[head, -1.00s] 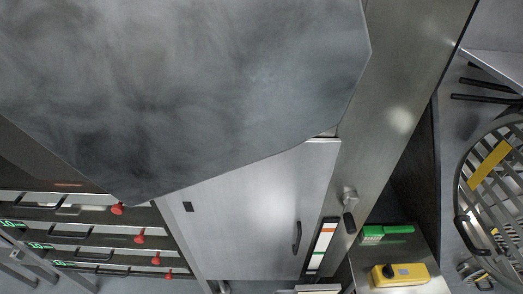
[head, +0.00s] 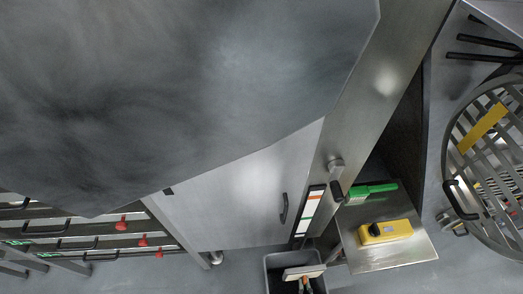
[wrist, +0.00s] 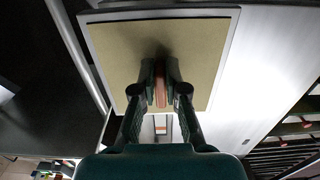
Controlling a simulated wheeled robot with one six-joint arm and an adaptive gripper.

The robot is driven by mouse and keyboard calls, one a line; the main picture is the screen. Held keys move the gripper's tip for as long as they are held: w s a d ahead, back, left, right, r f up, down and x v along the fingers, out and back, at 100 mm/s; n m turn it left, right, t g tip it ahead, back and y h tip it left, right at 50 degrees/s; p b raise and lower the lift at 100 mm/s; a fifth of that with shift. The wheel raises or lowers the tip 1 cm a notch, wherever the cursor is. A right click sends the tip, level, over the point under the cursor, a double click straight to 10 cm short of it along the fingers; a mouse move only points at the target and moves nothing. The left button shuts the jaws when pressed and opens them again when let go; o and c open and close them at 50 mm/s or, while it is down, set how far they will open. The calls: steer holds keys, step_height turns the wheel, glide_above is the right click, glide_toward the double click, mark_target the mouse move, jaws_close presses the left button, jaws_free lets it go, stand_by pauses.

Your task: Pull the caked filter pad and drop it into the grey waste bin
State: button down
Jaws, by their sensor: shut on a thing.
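The caked filter pad is a flat tan panel (wrist: 205,62), filling the upper middle of the wrist view in front of a pale grey border. My gripper (wrist: 160,88) has dark green fingers shut on a narrow reddish-brown tab at the pad's lower middle. I cannot tell whether the pad is still seated or clear of the surface behind it. The grey waste bin (head: 273,272) stands on the floor at the bottom of the head view, cut off by the picture edge. My gripper does not show in the head view.
A large dark grey surface (head: 180,90) blocks much of the head view. A pale object (head: 303,271) shows over the bin. A steel shelf (head: 390,258) holds a green brush (head: 368,190) and a yellow device (head: 385,231). A round grated basket (head: 485,160) is at right.

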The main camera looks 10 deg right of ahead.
steer(key=shift+f, duration=0.5)
steer(key=c, duration=1.1)
jaws_free()
steer(key=shift+c, duration=0.2)
steer(key=shift+s, duration=0.1)
steer(key=s, duration=1.1)
steer(key=shift+s, duration=0.4)
